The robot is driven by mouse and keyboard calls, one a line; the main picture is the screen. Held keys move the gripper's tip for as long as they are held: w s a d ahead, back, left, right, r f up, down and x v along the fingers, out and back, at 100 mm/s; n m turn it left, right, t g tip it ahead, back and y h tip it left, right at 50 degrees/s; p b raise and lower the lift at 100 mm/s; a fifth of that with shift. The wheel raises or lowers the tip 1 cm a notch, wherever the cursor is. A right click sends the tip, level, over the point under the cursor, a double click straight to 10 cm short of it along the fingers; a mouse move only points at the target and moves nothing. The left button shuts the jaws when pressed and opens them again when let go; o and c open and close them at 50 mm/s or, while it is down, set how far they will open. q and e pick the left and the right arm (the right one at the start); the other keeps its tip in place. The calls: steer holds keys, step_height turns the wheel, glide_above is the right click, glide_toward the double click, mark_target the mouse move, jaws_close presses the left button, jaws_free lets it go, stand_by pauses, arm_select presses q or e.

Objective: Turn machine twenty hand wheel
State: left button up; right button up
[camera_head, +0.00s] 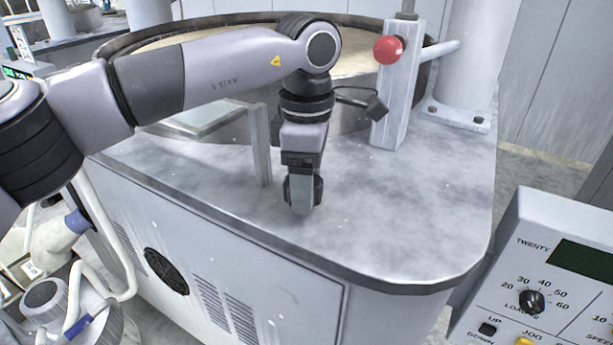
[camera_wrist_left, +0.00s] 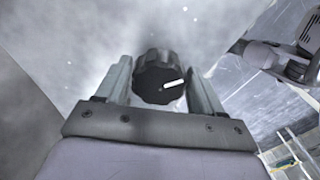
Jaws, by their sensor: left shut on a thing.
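The hand wheel (camera_wrist_left: 155,82) is a dark round knob with a scalloped rim and a white mark on its face, seen in the left wrist view. The mark points to the right and slightly up. My left gripper (camera_head: 303,197) reaches down over the grey machine top (camera_head: 400,205), with one finger on each side of the wheel and shut on it. In the head view the fingers mostly hide the wheel. My right gripper is in neither view.
A control panel (camera_head: 562,262) labelled TWENTY, with a load dial, stands at the right. A post with a red ball (camera_head: 388,50) rises behind my gripper. An upright grey bar (camera_head: 260,145) stands just left of it. The machine top to the right is clear.

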arm_select(q)
steer(key=n, duration=0.7)
steer(key=shift+w+a+r, duration=0.1)
steer(key=shift+w, duration=0.1)
stand_by(0.5)
steer(key=o, duration=1)
steer(key=shift+c, duration=0.2)
steer(key=shift+r, duration=3.55)
